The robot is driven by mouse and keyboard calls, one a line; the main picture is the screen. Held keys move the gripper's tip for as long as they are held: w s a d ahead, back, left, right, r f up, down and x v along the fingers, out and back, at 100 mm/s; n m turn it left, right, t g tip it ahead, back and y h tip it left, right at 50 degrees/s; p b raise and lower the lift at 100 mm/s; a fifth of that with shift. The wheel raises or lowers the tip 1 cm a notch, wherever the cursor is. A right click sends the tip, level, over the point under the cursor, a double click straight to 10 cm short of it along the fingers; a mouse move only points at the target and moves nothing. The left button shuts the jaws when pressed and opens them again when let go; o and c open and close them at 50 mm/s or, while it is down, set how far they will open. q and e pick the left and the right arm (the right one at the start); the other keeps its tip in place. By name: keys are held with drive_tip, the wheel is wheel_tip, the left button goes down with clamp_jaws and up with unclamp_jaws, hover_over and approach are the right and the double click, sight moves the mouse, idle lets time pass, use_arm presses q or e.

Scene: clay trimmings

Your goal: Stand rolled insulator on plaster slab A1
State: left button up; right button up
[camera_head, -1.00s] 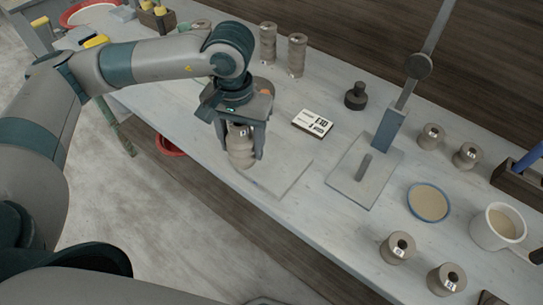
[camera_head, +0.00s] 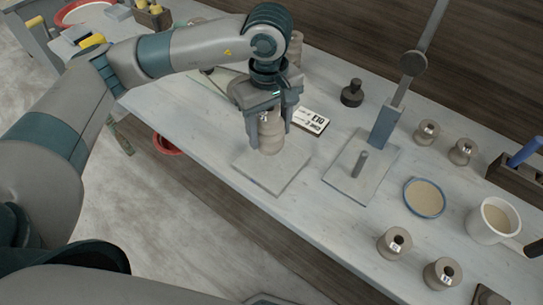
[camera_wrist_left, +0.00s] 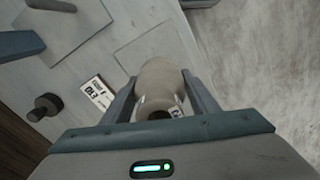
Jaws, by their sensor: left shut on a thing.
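My left gripper (camera_head: 270,122) points down and is shut on a grey-brown ribbed clay insulator (camera_head: 271,136). The insulator is upright, with a small white label near its top; it also shows between the fingers in the left wrist view (camera_wrist_left: 160,82). Its lower end is over the pale square plaster slab (camera_head: 272,178), towards the slab's back half. I cannot tell whether it touches the slab. The slab shows partly behind the insulator in the left wrist view (camera_wrist_left: 140,42). No label on the slab is readable. My right gripper is in neither view.
A white printed card (camera_head: 314,120) lies right of the gripper. A metal stand (camera_head: 383,130) with a peg on its base is farther right. Several short insulators, a blue-rimmed dish (camera_head: 424,197) and a white mug (camera_head: 493,222) are at right. A dark knobbed tool (camera_head: 352,94) stands behind.

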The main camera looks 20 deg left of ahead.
use_arm(q)
drive_tip(key=w+d+r+n, duration=0.1)
drive_tip(key=d+r+n, duration=0.1)
drive_tip(key=d+n, duration=0.4)
drive_tip(key=w+d+r+n+p, duration=0.1)
drive_tip(key=d+n, duration=0.4)
drive_tip(key=n, duration=0.6)
drive_tip(key=shift+w+d+r+n, duration=0.4)
drive_tip(key=shift+w+r, duration=0.15)
drive_tip(key=shift+r, duration=0.3)
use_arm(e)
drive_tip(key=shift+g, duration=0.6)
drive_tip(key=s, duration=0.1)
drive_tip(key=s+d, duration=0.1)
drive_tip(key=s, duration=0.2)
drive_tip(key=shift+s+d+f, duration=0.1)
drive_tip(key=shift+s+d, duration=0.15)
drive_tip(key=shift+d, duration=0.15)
use_arm(q)
drive_tip(key=shift+a, duration=0.15)
